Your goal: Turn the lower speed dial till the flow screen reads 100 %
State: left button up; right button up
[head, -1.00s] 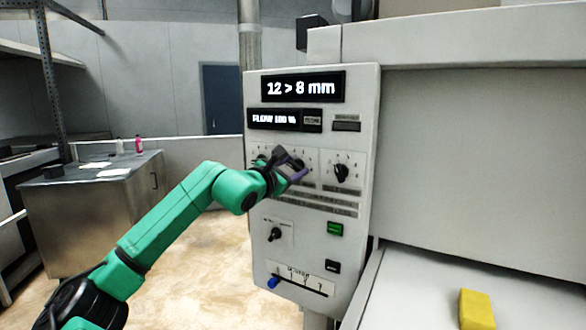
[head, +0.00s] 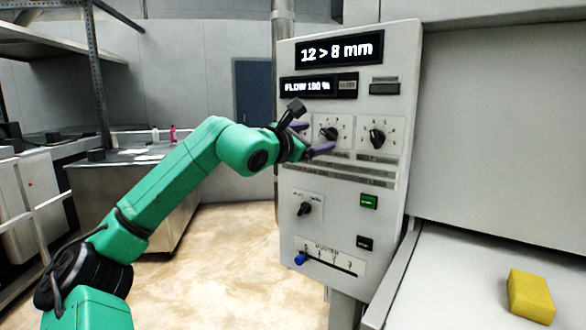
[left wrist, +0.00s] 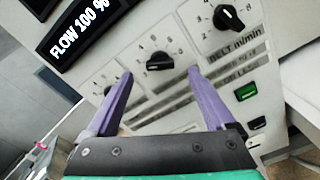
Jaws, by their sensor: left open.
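The flow screen (head: 307,86) on the grey control panel reads FLOW 100 %; it also shows in the left wrist view (left wrist: 80,27). Below it is a row of black dials. The middle dial (head: 329,134) shows in the left wrist view (left wrist: 160,61) just beyond and between my fingertips. The right dial (head: 377,136) is labelled BELT m/min in the left wrist view. The left dial (left wrist: 107,90) is hidden behind my gripper in the head view. My left gripper (head: 315,138) is open and empty, apart from the middle dial. I cannot read which dial is named lower.
A top screen (head: 339,49) reads 12 > 8 mm. Lower on the panel are another black knob (head: 305,208), a green button (head: 369,201), a black switch (head: 364,243) and a blue slider knob (head: 300,258). A yellow block (head: 530,296) lies on the machine's bed at right.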

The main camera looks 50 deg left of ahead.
pick_arm(q)
jog(key=s+d+b, duration=0.1)
jog(key=s+b, duration=0.4)
jog(key=s, duration=0.3)
jog(key=shift+s+d+b, duration=0.25)
jog(key=shift+s+b, duration=0.05)
jog(key=shift+b, duration=0.1)
pick_arm(e)
notch_tip(320, 180, down, 8)
jog(key=shift+r, duration=0.1)
